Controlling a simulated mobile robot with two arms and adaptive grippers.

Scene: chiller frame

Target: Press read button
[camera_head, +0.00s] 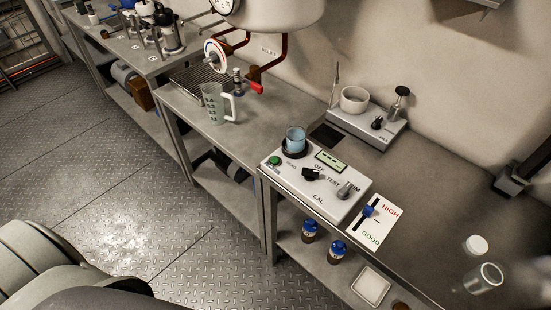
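A pale test meter (316,187) sits on the metal bench, with a small screen (331,162) and the printed words OFF, TEST, TRIM and CAL. A round green button (275,160) is at its left end; the small label beside it is too small to read for certain. A glass of blue liquid (296,139) stands on a dark round seat at the meter's back. A black knob (312,174) and a grey lever (345,190) are on its top. Neither of my grippers can be made out, and nothing touches the button.
A HIGH/GOOD card with a blue slider (375,222) lies right of the meter. A stirrer-like device with a white bowl (354,99) stands behind. A clear jug (217,103) stands to the left. A glass jar (484,278) is at lower right. Blue-capped bottles (310,229) stand below.

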